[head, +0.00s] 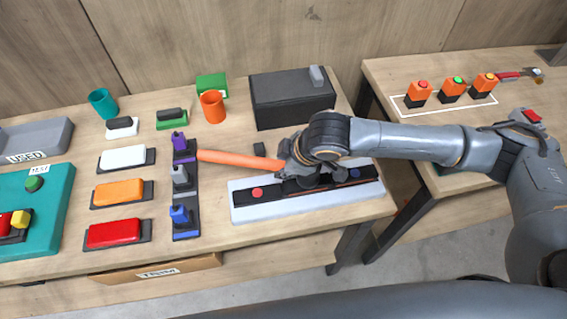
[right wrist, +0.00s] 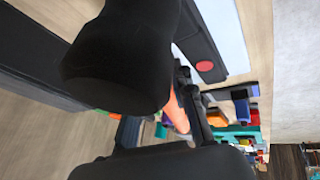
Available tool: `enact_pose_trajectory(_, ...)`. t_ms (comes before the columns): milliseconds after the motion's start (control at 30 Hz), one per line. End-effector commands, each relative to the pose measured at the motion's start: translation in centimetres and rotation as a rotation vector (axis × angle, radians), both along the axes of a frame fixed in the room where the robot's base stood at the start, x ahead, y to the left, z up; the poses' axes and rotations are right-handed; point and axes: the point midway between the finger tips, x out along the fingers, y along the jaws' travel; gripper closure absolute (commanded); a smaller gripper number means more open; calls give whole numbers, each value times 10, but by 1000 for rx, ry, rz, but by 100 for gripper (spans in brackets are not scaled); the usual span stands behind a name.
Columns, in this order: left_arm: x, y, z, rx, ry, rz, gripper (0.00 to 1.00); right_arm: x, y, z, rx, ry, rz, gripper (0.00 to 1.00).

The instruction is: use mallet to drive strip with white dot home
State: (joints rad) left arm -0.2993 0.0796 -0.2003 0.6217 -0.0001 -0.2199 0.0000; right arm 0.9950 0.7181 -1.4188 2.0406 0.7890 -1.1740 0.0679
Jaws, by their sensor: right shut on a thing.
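My right gripper (head: 287,160) is shut on the orange handle (head: 235,159) of a mallet, which points left over the table. In the right wrist view a large black cylinder, apparently the mallet head (right wrist: 120,55), fills the upper left, with a bit of orange handle (right wrist: 176,108) behind it. Below my gripper lies a pale base (head: 244,212) holding dark strips. No white dot shows; my gripper and the mallet hide the middle. My left gripper is out of view.
A black box (head: 292,101) stands behind the pale base. A rack with several coloured clips (head: 184,180) stands to its left, and an orange cup (head: 213,106) behind. Another table at right carries several orange button blocks (head: 452,91). A gap separates the tables.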

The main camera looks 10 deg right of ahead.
Motion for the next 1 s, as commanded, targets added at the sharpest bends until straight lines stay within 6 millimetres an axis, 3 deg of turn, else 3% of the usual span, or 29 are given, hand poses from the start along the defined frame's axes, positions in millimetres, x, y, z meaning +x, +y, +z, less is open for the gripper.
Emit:
enact_pose_trajectory(567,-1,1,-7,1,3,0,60,0,1,-18,2,0,1,100)
enact_pose_trajectory(1000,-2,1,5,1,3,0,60,0,1,-6,2,-1,1,100)
